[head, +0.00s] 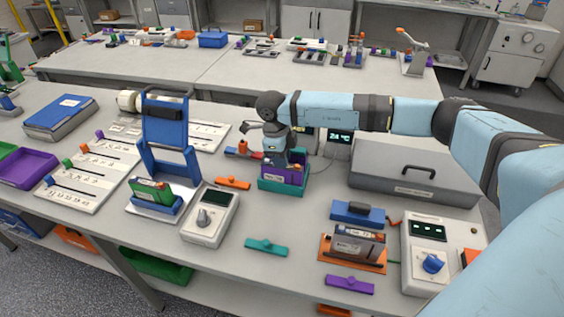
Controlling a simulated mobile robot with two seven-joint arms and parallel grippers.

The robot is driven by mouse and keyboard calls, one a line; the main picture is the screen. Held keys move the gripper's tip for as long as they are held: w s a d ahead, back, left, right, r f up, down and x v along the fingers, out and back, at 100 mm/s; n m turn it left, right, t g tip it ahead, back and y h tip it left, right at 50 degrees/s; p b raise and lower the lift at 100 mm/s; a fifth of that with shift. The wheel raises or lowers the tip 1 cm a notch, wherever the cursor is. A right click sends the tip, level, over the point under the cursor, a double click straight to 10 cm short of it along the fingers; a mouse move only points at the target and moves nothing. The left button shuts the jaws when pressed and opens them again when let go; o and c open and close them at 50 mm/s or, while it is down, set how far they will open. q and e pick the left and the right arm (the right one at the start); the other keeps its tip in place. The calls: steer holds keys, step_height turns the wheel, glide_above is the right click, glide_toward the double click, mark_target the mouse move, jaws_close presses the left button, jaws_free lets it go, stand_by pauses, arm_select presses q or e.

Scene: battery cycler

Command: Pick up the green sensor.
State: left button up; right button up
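A teal-green bar with a small raised middle (266,247), which looks like the green sensor, lies flat on the grey table in front of the centre. Nothing touches it. My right arm reaches in from the right. Its gripper (284,163) points down behind the sensor, over a purple block (291,174) in a teal holder (283,186). The fingertips are dark, small and partly lost against the block, so I cannot tell whether they are open or touch it. My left gripper is not in view.
A similar orange bar (233,183) lies behind the sensor, and a purple one (349,285) lies to the right. A white meter with a knob (210,216) stands left; an orange holder (352,253) stands right. Bare table surrounds the sensor.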

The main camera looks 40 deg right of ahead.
jaws_close()
steer(key=shift+r, duration=0.15)
